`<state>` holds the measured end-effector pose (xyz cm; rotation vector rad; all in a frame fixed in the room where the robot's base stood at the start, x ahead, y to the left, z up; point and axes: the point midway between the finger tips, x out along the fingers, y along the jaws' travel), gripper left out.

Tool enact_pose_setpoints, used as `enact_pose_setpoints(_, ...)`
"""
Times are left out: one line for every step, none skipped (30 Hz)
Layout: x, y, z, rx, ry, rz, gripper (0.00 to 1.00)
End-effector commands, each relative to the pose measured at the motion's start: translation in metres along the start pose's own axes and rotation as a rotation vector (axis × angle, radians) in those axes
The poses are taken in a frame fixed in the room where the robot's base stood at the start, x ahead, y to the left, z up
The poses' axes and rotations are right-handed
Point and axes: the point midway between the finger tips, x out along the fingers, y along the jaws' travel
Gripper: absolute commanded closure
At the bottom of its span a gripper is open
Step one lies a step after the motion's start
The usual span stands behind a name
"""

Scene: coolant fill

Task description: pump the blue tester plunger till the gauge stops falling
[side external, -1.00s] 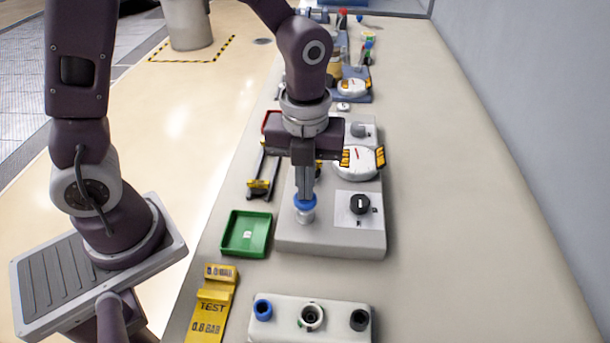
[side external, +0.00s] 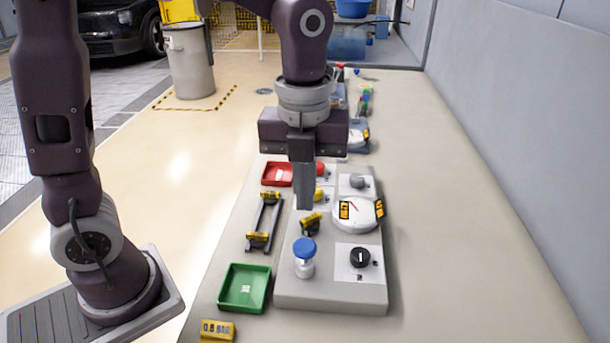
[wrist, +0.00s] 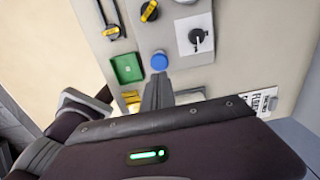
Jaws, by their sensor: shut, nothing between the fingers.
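The blue plunger cap (side external: 304,249) stands upright on its clear collar (side external: 304,268) at the near left of the grey tester panel (side external: 330,295). The cap also shows in the wrist view (wrist: 159,62), just beyond my fingertips. My gripper (side external: 304,207) is shut and empty, pointing down above the cap with a visible gap. The white round gauge (side external: 357,215) with a red needle sits on the panel's right side. Its numbers are too small to read.
A black knob (side external: 360,257) is right of the plunger. A green tray (side external: 245,288), a black rack with yellow parts (side external: 264,222) and a red tray (side external: 277,174) lie left of the panel. The bench on the right is clear.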

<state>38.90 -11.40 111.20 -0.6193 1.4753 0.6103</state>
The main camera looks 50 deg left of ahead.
Motion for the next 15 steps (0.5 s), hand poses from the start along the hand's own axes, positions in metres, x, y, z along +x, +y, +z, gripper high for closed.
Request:
enact_pose_setpoints(-0.009,-0.001,0.0,0.0,-0.003,-0.004,1.0)
enact_pose_setpoints(-0.014,-0.001,0.0,0.0,-0.002,-0.003,1.0)
enact_pose_setpoints(-0.019,-0.001,0.001,0.001,-0.002,-0.003,1.0)
enact_pose_setpoints(-0.023,-0.001,0.0,0.001,-0.002,-0.002,1.0)
enact_pose_setpoints(-0.026,-0.001,0.0,0.001,-0.002,-0.003,1.0)
enact_pose_setpoints(-0.029,-0.001,0.0,0.001,-0.002,-0.002,1.0)
enact_pose_setpoints(-0.03,0.0,0.0,0.001,-0.001,-0.001,1.0)
enact_pose_setpoints(-0.032,0.0,0.0,0.001,-0.001,-0.001,1.0)
enact_pose_setpoints(-0.033,0.0,0.0,0.001,-0.001,-0.001,1.0)
enact_pose_setpoints(-0.033,0.0,0.0,0.001,-0.001,-0.001,1.0)
enact_pose_setpoints(-0.033,0.0,0.0,0.001,-0.001,-0.001,1.0)
enact_pose_setpoints(-0.033,0.0,0.0,0.001,-0.001,-0.001,1.0)
enact_pose_setpoints(-0.033,0.0,0.0,0.001,-0.001,-0.001,1.0)
enact_pose_setpoints(-0.033,0.0,0.0,0.001,-0.001,-0.001,1.0)
enact_pose_setpoints(-0.033,0.0,0.0,0.001,-0.001,-0.001,1.0)
